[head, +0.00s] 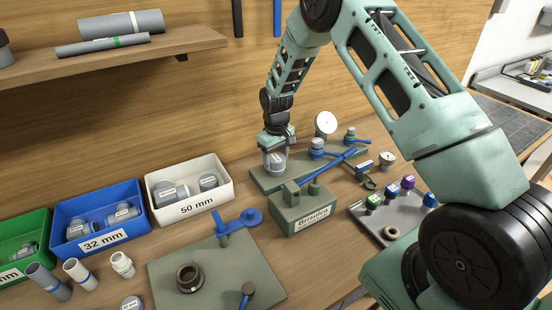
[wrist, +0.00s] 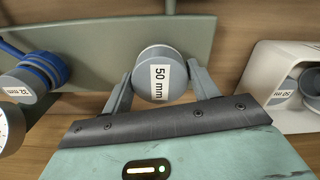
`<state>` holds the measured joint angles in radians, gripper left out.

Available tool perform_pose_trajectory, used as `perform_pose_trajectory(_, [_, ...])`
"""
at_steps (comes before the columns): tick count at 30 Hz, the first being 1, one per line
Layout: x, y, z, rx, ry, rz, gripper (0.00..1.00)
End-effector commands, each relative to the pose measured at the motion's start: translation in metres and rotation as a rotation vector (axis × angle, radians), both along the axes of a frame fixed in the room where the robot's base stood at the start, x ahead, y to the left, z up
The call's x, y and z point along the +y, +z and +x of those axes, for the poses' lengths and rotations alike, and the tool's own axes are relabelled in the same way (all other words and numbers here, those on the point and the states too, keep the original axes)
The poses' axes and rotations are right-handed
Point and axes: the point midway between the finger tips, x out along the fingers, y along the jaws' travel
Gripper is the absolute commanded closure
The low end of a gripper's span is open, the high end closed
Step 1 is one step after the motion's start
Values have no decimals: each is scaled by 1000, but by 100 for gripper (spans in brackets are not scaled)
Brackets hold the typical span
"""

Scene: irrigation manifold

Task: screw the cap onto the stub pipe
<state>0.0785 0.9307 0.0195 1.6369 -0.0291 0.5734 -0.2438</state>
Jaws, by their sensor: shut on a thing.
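My gripper (head: 275,143) points down over the green manifold plate (head: 262,184) and is shut on a grey cap (head: 274,160). In the wrist view the gripper (wrist: 161,88) has one finger on each side of the cap (wrist: 172,86), whose white label reads 50 mm. The cap looks upright, close above the left part of the plate. I cannot make out the stub pipe apart from the cap; anything beneath the cap is hidden. Whether the cap is threaded on anything cannot be told.
A white 50 mm bin (head: 190,204) is to the left. A green Brisolca block (head: 302,214) stands in front. A tray of coloured caps (head: 388,228) lies right.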

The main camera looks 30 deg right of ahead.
Motion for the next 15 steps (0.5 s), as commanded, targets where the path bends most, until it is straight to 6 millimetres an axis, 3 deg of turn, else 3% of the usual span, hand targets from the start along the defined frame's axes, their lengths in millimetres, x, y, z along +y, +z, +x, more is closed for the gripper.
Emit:
perform_pose_trajectory(6, [0,-2,-5,14,-230,-1,72])
perform_pose_trajectory(15, [0,-2,-5,15,-255,-1,72])
